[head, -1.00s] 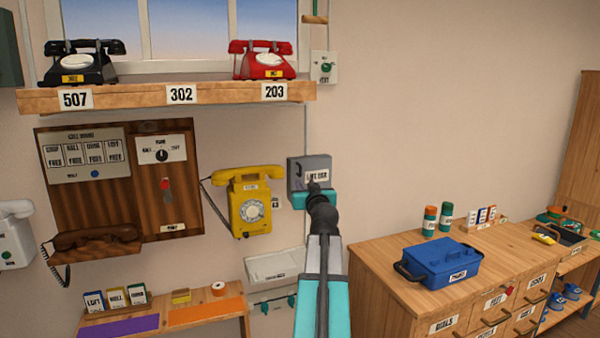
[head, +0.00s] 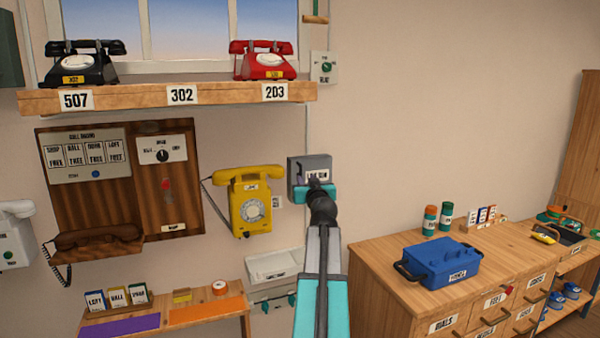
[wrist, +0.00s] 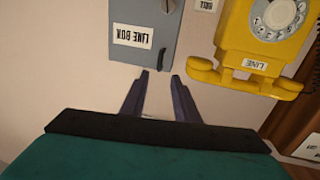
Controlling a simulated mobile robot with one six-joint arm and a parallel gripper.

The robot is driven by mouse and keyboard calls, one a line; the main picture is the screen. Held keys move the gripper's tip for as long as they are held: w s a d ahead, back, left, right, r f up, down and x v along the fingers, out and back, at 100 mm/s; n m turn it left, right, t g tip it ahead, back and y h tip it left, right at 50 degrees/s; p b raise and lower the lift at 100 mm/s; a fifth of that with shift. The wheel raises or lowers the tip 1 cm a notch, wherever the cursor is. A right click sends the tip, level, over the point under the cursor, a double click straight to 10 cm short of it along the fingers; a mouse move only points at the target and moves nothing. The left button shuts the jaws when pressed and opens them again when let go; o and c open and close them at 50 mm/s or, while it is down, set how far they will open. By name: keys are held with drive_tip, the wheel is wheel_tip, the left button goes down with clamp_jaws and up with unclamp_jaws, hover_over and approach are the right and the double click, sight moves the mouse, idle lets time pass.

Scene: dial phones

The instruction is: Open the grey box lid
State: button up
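The grey box (head: 296,170), with a "LINE BOX" label, is on the wall right of the yellow phone in the head view. Its lid looks shut. In the wrist view, which is upside down, the grey box (wrist: 180,38) shows its label, a small round knob and a dark narrow mark near the edge closest to my fingers. My gripper (wrist: 160,74) is open and empty, its two fingertips apart just short of that edge. In the head view my gripper (head: 315,188) covers the box's lower part, and its fingertips are hard to make out.
The yellow phone (head: 249,205) hangs close left of the box. A shelf (head: 215,95) with black and red phones is above. A white tray (head: 272,265) is below. A wooden cabinet (head: 385,290) with a blue toolbox (head: 440,263) stands right. The wall right of the box is clear.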

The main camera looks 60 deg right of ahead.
sight(301, 170)
drive_tip(key=shift+p+x, duration=1.4)
drive_tip(key=shift+x, duration=3.95)
drive_tip(key=shift+w, duration=0.1)
